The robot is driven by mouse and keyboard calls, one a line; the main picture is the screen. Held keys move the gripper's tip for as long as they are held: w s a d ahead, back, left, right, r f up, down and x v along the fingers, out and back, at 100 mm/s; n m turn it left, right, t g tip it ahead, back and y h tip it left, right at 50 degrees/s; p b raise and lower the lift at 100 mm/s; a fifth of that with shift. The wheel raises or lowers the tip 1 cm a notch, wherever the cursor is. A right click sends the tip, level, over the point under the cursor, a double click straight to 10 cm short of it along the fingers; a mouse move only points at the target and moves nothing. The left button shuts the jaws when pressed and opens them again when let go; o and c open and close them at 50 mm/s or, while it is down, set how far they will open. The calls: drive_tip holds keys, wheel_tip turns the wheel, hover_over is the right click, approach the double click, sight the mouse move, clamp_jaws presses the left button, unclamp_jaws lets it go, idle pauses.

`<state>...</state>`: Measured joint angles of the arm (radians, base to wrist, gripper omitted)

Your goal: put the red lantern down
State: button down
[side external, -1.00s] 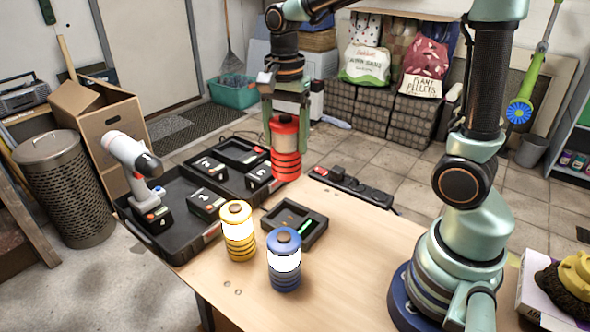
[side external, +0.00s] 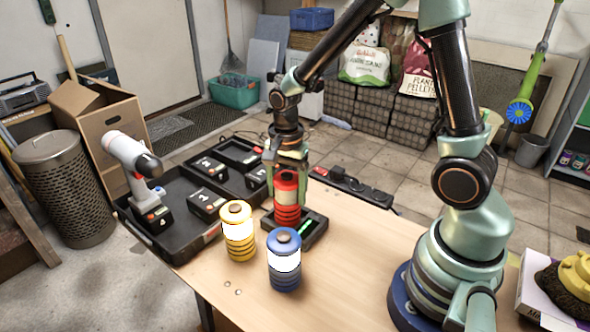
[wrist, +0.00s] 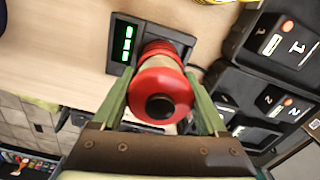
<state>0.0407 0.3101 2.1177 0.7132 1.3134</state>
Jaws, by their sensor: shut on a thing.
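The red lantern (side external: 287,213) is upright, its lower part over the black dock (side external: 317,232) on the wooden table. I cannot tell whether its base touches the dock. My gripper (side external: 288,187) points down and is shut around the lantern's upper part. In the wrist view, my gripper (wrist: 158,80) has a finger on each side of the red lantern (wrist: 160,80), whose red cap faces the camera. The dock (wrist: 114,42) shows green bars beside the lantern; the lantern hides part of it.
A lit yellow lantern (side external: 238,232) stands left of the dock and a lit blue lantern (side external: 284,262) stands in front. A black tray (side external: 178,253) with numbered battery packs lies to the left. Bare table (side external: 345,275) lies right of the blue lantern. A power strip (side external: 355,188) runs behind.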

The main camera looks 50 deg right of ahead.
drive_tip(key=shift+f, duration=0.2)
unclamp_jaws()
wheel_tip(320, 180, up, 12)
drive_tip(key=shift+r, duration=0.15)
drive_tip(key=shift+s+r+n, duration=0.1)
drive_tip(key=shift+r+n, duration=0.2)
drive_tip(key=s+a+r+n+t, duration=0.1)
drive_tip(key=s+r+n+t, duration=0.4)
drive_tip(key=n, duration=1)
drive_tip(key=shift+s+a+t, duration=0.25)
drive_tip(key=shift+s+t, duration=0.05)
drive_tip(key=shift+s, duration=0.7)
